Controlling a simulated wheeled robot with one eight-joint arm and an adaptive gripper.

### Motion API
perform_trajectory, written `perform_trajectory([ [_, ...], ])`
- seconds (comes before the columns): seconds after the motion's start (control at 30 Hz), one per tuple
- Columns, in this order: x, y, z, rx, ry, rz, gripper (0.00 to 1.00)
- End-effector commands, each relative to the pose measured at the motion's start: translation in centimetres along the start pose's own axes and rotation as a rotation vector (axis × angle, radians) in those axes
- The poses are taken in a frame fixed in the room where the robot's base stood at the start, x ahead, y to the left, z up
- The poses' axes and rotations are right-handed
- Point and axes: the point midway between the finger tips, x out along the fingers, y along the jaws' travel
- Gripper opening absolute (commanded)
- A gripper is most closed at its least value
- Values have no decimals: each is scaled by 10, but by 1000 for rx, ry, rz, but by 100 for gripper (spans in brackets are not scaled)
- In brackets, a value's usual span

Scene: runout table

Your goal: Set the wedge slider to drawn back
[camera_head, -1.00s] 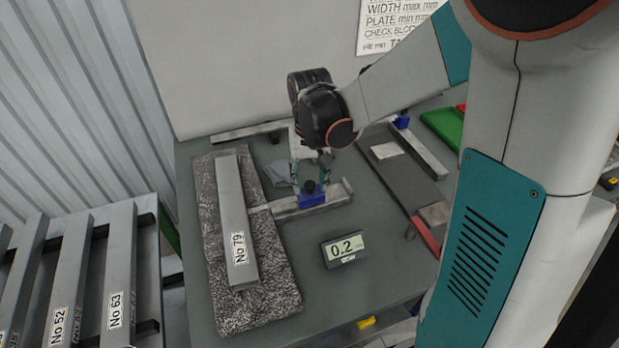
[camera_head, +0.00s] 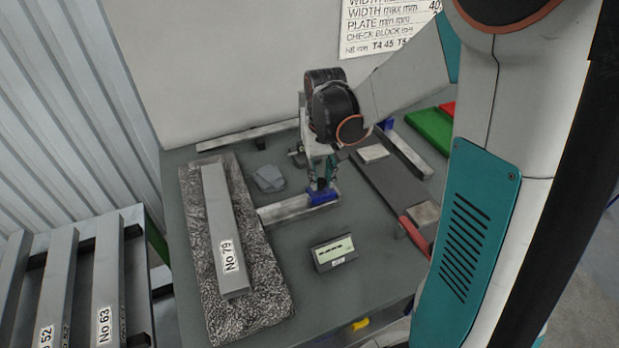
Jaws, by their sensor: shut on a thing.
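A blue block (camera_head: 323,197) sits near the right end of a short pale metal bar (camera_head: 285,210) on the grey-green table; I take this block to be the wedge slider. My gripper (camera_head: 320,184) points down and is shut on the dark knob on top of this block. The knob is mostly hidden between the fingers. The short bar's left end is a small gap from the long grey bar marked No 79 (camera_head: 216,210), which lies on a mottled grey cloth (camera_head: 265,290).
A small display (camera_head: 334,252) in front shows dashes. A grey rag (camera_head: 268,178) lies left of my gripper. Racked bars (camera_head: 60,290) stand at lower left.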

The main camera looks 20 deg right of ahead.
Motion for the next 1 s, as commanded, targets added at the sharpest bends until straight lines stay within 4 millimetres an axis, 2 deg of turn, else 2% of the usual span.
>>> perform_trajectory([
  [0.27, 0, 4, -1, 2, 2, 8, 0],
  [0.3, 0, 4, -1, 2, 2, 8, 33],
  [0.37, 0, 4, -1, 2, 2, 7, 44],
  [0.77, -4, 3, -1, 1, 1, 5, 44],
  [0.87, -14, 2, -1, 1, 1, 5, 44],
  [1.0, -39, 2, 0, 1, 1, 5, 44],
])
